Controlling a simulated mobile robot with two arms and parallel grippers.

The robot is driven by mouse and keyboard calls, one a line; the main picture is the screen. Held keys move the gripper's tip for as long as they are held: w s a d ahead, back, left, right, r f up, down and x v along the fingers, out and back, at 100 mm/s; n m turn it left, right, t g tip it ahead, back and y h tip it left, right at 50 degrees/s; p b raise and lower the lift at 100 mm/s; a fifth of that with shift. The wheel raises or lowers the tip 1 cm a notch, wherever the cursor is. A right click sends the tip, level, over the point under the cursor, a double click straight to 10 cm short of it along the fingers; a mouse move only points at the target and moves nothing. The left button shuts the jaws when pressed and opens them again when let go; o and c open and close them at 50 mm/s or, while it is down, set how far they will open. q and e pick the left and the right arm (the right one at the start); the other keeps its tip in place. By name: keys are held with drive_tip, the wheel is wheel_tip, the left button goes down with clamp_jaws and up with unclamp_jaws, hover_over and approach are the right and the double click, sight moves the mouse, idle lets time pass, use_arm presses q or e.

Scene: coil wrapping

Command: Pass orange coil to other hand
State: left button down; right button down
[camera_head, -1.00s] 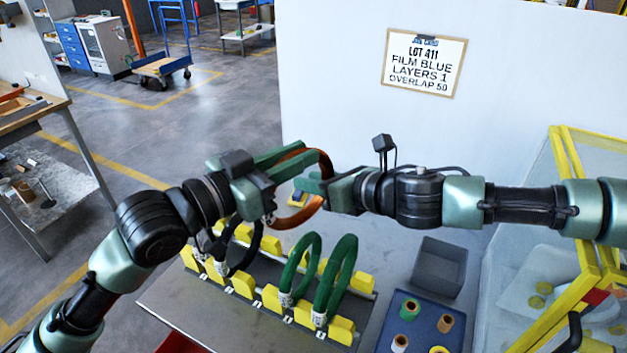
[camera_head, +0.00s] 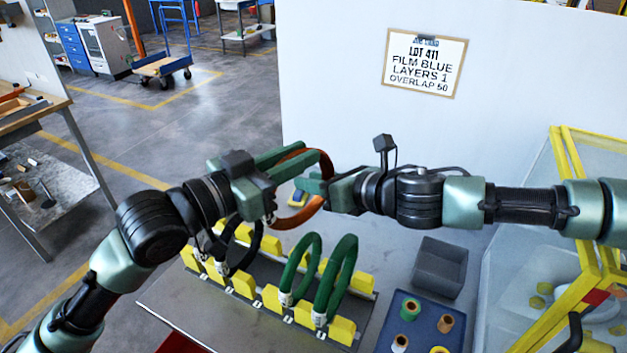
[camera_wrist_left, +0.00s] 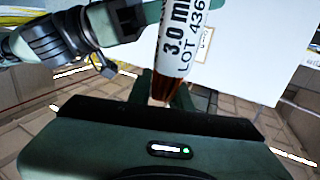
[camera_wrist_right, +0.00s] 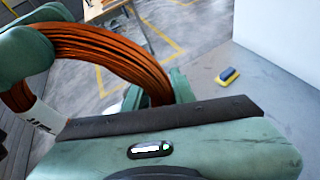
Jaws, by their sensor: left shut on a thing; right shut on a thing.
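The orange coil (camera_head: 322,166) hangs in the air between my two grippers, above the coil rack. My left gripper (camera_head: 285,158) is shut on it from the left. My right gripper (camera_head: 312,186) is shut on its right side. In the left wrist view the coil's white label (camera_wrist_left: 187,40) reads "3.0 m" and "LOT 436", with copper strands (camera_wrist_left: 170,88) below it. In the right wrist view the coil (camera_wrist_right: 110,50) arcs across the upper left, with its label (camera_wrist_right: 45,120) at lower left. The fingertips are partly hidden by the coil and the gripper bodies.
Below, a rack with yellow blocks (camera_head: 243,284) holds two green coils (camera_head: 340,275) and a black coil (camera_head: 245,255). A grey bin (camera_head: 440,268) and a blue tray (camera_head: 432,310) with spools stand to the right. A sign (camera_head: 424,62) hangs on the white panel behind.

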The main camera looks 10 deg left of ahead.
use_arm(q)
drive_tip(key=shift+r, duration=0.15)
drive_tip(key=c, duration=1.2)
unclamp_jaws()
drive_tip(key=shift+a, duration=0.1)
drive_tip(key=v, duration=0.7)
drive_tip(key=shift+s+a, duration=0.1)
drive_tip(key=shift+s, duration=0.05)
